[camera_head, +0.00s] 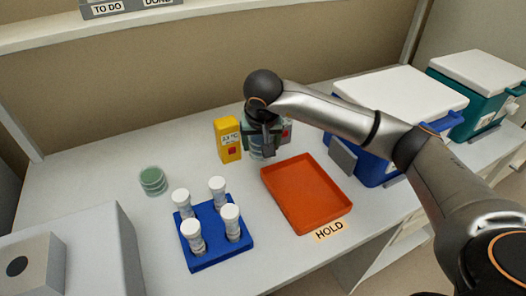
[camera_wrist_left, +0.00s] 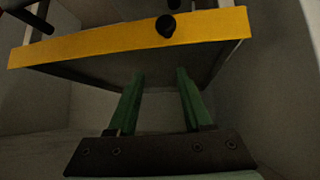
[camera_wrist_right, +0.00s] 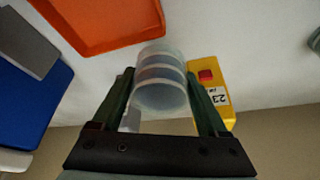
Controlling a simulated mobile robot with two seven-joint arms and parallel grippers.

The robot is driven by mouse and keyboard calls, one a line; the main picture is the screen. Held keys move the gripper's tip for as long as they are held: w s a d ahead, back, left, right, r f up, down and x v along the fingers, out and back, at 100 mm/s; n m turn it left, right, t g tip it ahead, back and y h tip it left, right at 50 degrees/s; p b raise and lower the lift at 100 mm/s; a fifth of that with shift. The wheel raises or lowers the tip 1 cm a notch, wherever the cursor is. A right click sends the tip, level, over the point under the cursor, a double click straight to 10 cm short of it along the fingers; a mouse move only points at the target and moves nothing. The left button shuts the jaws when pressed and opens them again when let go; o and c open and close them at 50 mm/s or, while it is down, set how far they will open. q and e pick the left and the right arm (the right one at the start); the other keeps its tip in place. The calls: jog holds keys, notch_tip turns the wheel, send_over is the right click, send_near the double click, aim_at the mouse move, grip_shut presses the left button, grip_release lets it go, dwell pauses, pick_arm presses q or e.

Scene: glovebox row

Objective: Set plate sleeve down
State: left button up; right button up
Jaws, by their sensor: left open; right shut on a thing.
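The plate sleeve (camera_wrist_right: 160,78), a short stack of clear round plates, sits between the fingers of my right gripper (camera_wrist_right: 158,90). The right gripper is shut on it. In the head view my right gripper (camera_head: 264,143) is at the back of the bench, between the yellow device and the orange tray, and mostly covers the sleeve (camera_head: 255,150). I cannot tell whether the sleeve touches the bench. My left gripper (camera_wrist_left: 158,90) is open and empty in the left wrist view, in front of a yellow-edged part; it is outside the head view.
An orange tray (camera_head: 330,221) labelled HOLD lies right of centre. A yellow device (camera_head: 228,140) stands beside the gripper. A blue rack (camera_head: 212,252) holds several white-capped tubes. A green plate stack (camera_head: 153,182) stands at left. Cooler boxes (camera_head: 400,100) stand at right. The back-left bench is clear.

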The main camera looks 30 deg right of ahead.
aim_at(261, 163)
jog(key=w+f, duration=0.1)
jog(key=w+d+f, duration=0.1)
jog(key=f, duration=0.1)
jog(key=shift+w+d+f, duration=0.2)
jog(key=shift+w+f, duration=0.1)
jog(key=shift+w, duration=0.05)
jog(key=shift+w+d+f+p, duration=0.1)
jog(key=shift+f+p, duration=0.35)
jog(key=shift+f, duration=1.2)
jog(key=shift+f, duration=0.1)
jog(key=o, duration=1.2)
